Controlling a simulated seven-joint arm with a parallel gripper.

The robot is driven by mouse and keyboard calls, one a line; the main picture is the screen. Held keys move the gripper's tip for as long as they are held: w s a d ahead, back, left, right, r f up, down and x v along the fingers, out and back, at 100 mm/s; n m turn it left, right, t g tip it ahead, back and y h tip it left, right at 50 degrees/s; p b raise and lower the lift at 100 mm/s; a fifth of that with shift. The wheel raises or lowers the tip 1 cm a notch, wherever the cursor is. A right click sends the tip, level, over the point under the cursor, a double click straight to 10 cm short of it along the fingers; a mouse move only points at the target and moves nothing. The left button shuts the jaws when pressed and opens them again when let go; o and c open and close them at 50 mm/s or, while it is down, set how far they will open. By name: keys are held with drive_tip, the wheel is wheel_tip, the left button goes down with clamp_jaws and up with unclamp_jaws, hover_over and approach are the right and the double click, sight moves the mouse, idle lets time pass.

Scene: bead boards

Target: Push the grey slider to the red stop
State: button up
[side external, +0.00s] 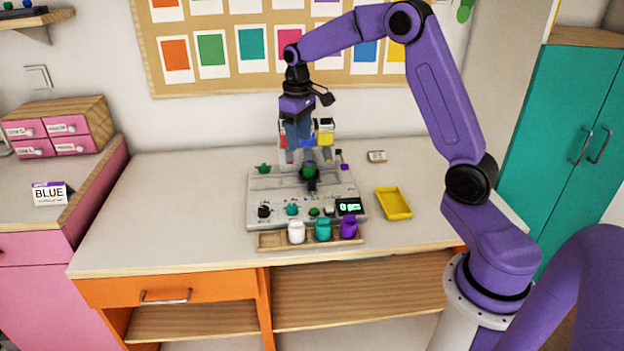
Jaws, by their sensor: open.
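My gripper (300,157) points down over the back half of a light grey board (268,199) on the table. Its jaws are open, with the fingers just behind and above a green knob (309,172) on a dark base. I cannot tell whether the fingers touch the knob. The grey slider cannot be told apart from the grey board at this size. A small red patch (283,141) shows beside the gripper; I cannot tell whether it is the red stop. Part of the board's back is hidden by my gripper.
A wooden rack (270,243) with white (296,232), teal (323,230) and purple (348,228) cups stands at the board's front. Small knobs and a display (349,206) line the board's front. A yellow tray (394,203) lies right. The table's left side is clear.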

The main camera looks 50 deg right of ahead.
drive_tip(key=m, duration=0.2)
hover_over(312, 182)
drive_tip(key=f, duration=0.2)
wheel_tip(312, 182, down, 17)
drive_tip(key=shift+f, duration=0.1)
